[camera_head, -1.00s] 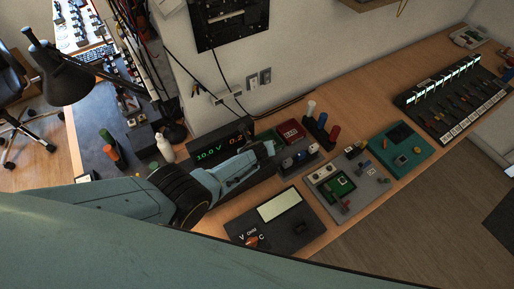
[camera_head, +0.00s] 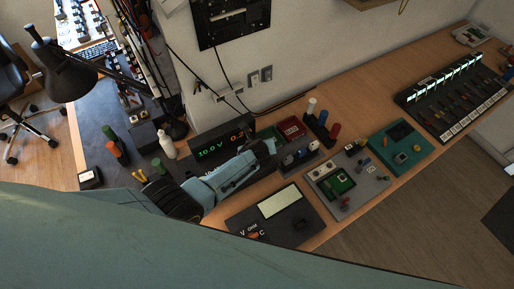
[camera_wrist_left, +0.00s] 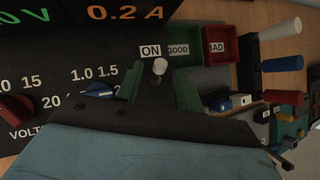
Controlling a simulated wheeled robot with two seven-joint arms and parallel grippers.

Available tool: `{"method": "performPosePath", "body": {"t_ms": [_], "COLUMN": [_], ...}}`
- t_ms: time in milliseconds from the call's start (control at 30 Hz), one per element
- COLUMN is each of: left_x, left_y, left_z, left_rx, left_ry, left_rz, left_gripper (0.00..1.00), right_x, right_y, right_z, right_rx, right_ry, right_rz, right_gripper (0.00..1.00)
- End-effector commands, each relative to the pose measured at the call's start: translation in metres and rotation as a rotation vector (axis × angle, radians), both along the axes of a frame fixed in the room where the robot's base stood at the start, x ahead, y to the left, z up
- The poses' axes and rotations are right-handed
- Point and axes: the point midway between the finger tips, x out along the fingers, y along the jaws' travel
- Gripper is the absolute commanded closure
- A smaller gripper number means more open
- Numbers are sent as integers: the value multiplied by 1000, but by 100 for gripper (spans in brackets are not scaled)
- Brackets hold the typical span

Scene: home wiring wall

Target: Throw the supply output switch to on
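The power supply (camera_head: 222,138) stands on the bench against the wall, its display lit with 10.0 V and about 0.2 A. In the left wrist view its dark front panel (camera_wrist_left: 66,58) carries an ON label (camera_wrist_left: 150,51). The pale-tipped output switch lever (camera_wrist_left: 159,67) stands just below that label; I cannot tell which way it is thrown. My left gripper (camera_wrist_left: 160,80) is open, with one green finger on each side of the lever. Contact with it is not clear. In the head view my left gripper (camera_head: 270,147) covers the supply's right front. My right gripper is not in view.
A red knob (camera_wrist_left: 15,107) and a blue knob (camera_wrist_left: 99,90) sit left of the fingers. Green (camera_wrist_left: 181,52) and red (camera_wrist_left: 219,45) bins and coloured posts (camera_wrist_left: 282,64) stand to the right. A meter (camera_head: 262,225) lies on the bench in front.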

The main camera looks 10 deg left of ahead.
Motion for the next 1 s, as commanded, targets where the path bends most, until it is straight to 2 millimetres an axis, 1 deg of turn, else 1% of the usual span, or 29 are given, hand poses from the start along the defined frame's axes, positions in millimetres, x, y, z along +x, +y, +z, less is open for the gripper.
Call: {"method": "performPosePath", "body": {"t_ms": [33,333,800,1000], "left_x": [-3,-20,-55,-65], "left_y": [0,-4,-11,-13], "left_z": [5,24,69,81], "left_rx": [-1,-1,0,1], "left_ry": [0,0,1,1], "left_rz": [-1,-1,-2,-2], "left_gripper": [63,63,63,63], "right_x": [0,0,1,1], "right_y": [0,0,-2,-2], "right_z": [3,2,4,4], "right_rx": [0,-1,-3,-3], "right_ry": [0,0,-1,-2], "right_rz": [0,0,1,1], "right_gripper": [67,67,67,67]}}
